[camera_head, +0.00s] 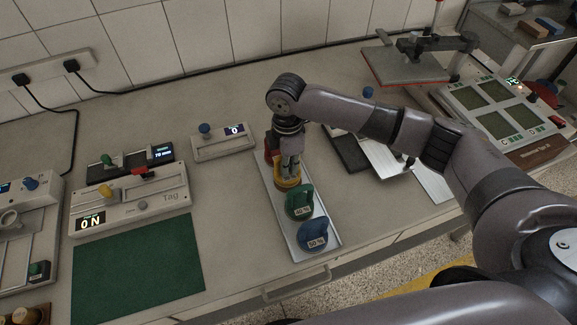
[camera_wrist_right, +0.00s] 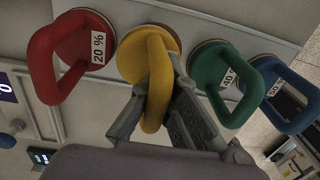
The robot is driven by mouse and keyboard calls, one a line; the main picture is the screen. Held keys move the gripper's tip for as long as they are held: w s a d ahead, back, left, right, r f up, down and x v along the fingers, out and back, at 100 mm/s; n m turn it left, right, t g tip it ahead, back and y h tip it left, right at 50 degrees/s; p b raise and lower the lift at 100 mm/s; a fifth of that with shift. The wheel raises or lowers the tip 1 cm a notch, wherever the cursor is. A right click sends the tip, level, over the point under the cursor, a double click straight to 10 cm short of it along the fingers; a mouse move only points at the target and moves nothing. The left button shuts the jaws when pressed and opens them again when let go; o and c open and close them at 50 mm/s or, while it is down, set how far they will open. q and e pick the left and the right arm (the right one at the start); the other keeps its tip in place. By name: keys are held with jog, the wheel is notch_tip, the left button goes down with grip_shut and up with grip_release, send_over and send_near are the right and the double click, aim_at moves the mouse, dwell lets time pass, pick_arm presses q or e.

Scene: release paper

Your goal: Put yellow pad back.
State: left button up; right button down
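The yellow pad (camera_wrist_right: 160,62), a round pad with a looped handle, is in line with the other pads on the pale tray (camera_head: 327,243). In the head view only a little of the yellow pad (camera_head: 281,184) shows under my right gripper (camera_head: 290,172). In the right wrist view the two fingers of my right gripper (camera_wrist_right: 160,100) lie close on both sides of the yellow handle, and it looks shut on it. The pad seems to rest on the tray; any small gap beneath is hidden. My left gripper is out of view.
A red 20 % pad (camera_wrist_right: 75,50) stands on one side of the yellow one. A green 40 % pad (camera_head: 300,203) and a blue 50 % pad (camera_head: 313,236) stand on the other. A green mat (camera_head: 138,260) and a Tag device (camera_head: 130,210) lie left of the tray.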

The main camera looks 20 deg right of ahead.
jog(key=shift+f, duration=0.65)
jog(key=c, duration=2.3)
grip_release()
jog(key=shift+f, duration=0.1)
jog(key=o, duration=0.5)
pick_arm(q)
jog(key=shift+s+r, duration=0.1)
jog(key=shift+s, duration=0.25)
